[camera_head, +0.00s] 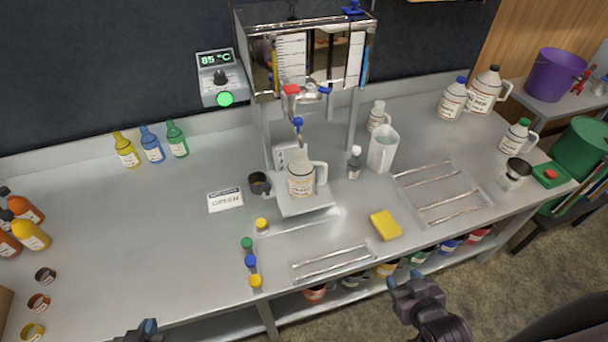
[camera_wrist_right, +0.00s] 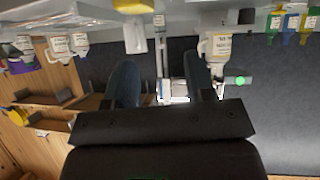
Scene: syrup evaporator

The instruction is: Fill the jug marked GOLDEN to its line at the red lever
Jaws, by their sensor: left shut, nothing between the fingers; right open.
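A cream jug (camera_head: 301,180) with a label too small to read stands upright on the small platform under the evaporator's spout. Its handle points right; its fill level cannot be made out. It seems to show in the right wrist view (camera_wrist_right: 215,45), which is upside down. The red lever (camera_head: 291,90) is on the tap above the jug, beside a blue lever (camera_head: 324,90). My right gripper (camera_head: 405,288) is open and empty in front of the bench's front edge, well apart from the jug. My left gripper (camera_head: 140,333) is shut and empty at the bottom edge, mostly out of frame.
A white pitcher (camera_head: 383,150) and a dark-capped small bottle (camera_head: 354,163) stand right of the jug. A dark cup (camera_head: 259,184) is left of it.

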